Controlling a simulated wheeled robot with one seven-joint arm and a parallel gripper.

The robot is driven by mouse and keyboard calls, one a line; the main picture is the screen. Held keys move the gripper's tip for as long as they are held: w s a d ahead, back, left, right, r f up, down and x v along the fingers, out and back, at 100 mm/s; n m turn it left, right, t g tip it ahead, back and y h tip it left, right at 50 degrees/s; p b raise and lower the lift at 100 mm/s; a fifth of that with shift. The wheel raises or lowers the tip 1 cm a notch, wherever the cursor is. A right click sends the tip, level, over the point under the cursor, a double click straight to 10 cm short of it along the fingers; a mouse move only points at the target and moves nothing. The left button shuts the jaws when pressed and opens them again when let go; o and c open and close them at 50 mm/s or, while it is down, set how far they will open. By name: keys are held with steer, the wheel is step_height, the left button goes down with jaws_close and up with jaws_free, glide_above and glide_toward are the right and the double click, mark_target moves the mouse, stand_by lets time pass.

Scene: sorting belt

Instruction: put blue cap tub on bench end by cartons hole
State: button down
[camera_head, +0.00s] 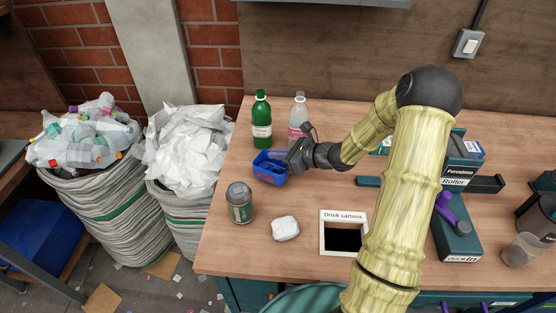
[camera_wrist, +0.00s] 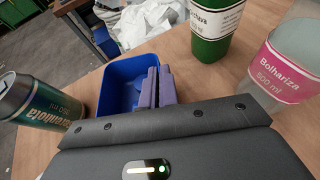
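The blue cap tub (camera_head: 268,170) is at the back left of the bench, in front of the green bottle. Its open inside shows in the wrist view (camera_wrist: 118,92), with blue shapes in it. My gripper (camera_head: 288,166) is at the tub's right side. In the wrist view its two purple-grey fingers (camera_wrist: 157,87) are close together at the tub's near right wall, one on the inside and one on the outside, closed on that wall. The hole labelled "Drink cartons" has a pale frame (camera_head: 343,216) at the bench's front middle.
A green bottle (camera_head: 261,125) and a clear pink-label bottle (camera_head: 298,115) stand behind the tub. A can (camera_head: 240,203) and a crumpled white lump (camera_head: 285,228) are left of the hole. My arm covers bench right of it. Two full sacks stand left of the bench.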

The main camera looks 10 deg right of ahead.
steer(key=shift+f, duration=1.3)
steer(key=shift+f, duration=0.15)
steer(key=c, duration=1.7)
jaws_free()
steer(key=shift+r, duration=0.25)
steer(key=v, duration=1.2)
steer(key=shift+w, duration=0.1)
